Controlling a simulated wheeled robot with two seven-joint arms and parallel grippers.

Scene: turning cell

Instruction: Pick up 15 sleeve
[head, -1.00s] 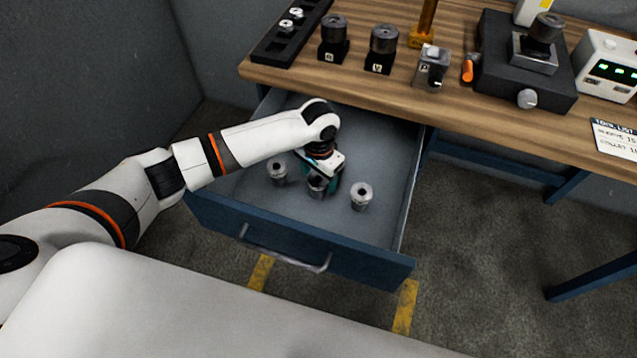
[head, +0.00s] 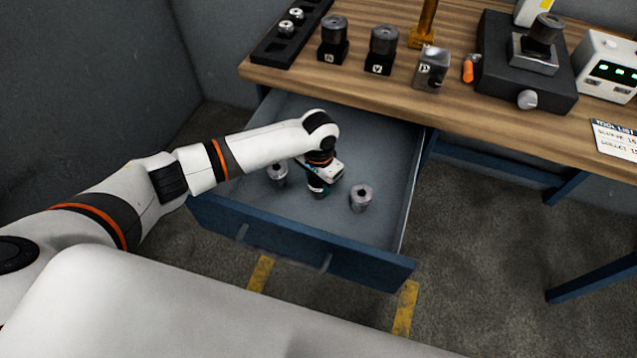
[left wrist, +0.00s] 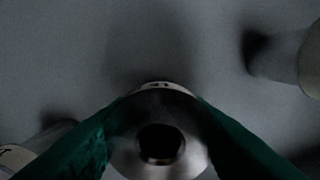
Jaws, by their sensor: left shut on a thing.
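Several small grey metal sleeves are in the open drawer. My left gripper (head: 317,190) reaches down into the drawer and is shut on the middle sleeve (left wrist: 160,112), with its green fingers on both sides in the left wrist view. That sleeve looks upright, its dark bore facing the camera; a small mark on its rim is too blurred to read surely. I cannot tell whether it touches the drawer floor. One sleeve (head: 277,175) stands to the left and another (head: 361,198) to the right. My right gripper is out of view.
The blue drawer (head: 370,262) has raised walls around the sleeves. The wooden table (head: 470,118) above it holds labelled blocks, a dark rack (head: 285,45), a dark fixture (head: 500,70) and a tool list card (head: 615,138). The drawer's right rear floor is clear.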

